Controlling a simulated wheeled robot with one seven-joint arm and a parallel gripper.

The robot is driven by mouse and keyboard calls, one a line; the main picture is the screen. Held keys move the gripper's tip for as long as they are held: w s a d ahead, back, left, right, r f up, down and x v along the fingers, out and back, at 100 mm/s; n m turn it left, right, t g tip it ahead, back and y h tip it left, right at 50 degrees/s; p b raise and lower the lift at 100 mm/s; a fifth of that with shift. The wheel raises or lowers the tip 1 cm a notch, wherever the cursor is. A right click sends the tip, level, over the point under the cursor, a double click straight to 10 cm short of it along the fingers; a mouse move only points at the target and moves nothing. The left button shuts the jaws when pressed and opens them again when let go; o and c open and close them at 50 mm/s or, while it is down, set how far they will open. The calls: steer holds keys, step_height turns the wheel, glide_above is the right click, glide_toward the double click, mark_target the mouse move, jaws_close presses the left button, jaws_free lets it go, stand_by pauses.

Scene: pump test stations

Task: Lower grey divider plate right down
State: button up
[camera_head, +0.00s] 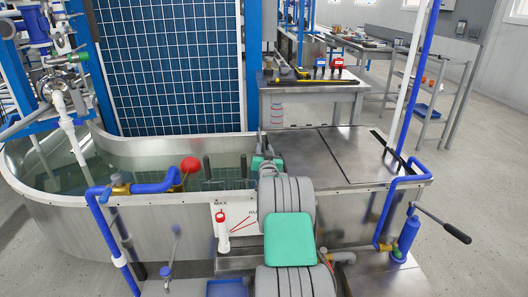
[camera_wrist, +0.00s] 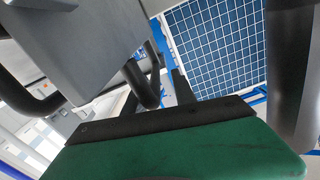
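In the head view my gripper (camera_head: 266,163) is at the tank's right end, mostly hidden behind my grey arm link. Its fingers cannot be made out there. In the wrist view its green and black body fills the bottom, with dark finger-like parts (camera_wrist: 183,88) above. A dark rounded bar (camera_wrist: 141,84) lies close to them; I cannot tell whether it is gripped. A large grey block (camera_wrist: 100,40) fills the upper left; I cannot tell whether it is the divider plate. In the head view two dark upright posts (camera_head: 207,170) (camera_head: 243,166) stand in the tank. No divider plate is clearly visible.
The metal tank (camera_head: 75,218) holds water, with a blue grid panel (camera_head: 170,65) behind. A steel worktop (camera_head: 335,155) is at right. A black lever (camera_head: 445,223) juts out at far right.

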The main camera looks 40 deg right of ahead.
steer(key=shift+s+d+f, duration=0.1)
steer(key=shift+s, duration=0.05)
steer(key=p+v, duration=0.1)
steer(key=v, duration=0.5)
steer(key=shift+s+a, duration=0.55)
steer(key=shift+s, duration=0.1)
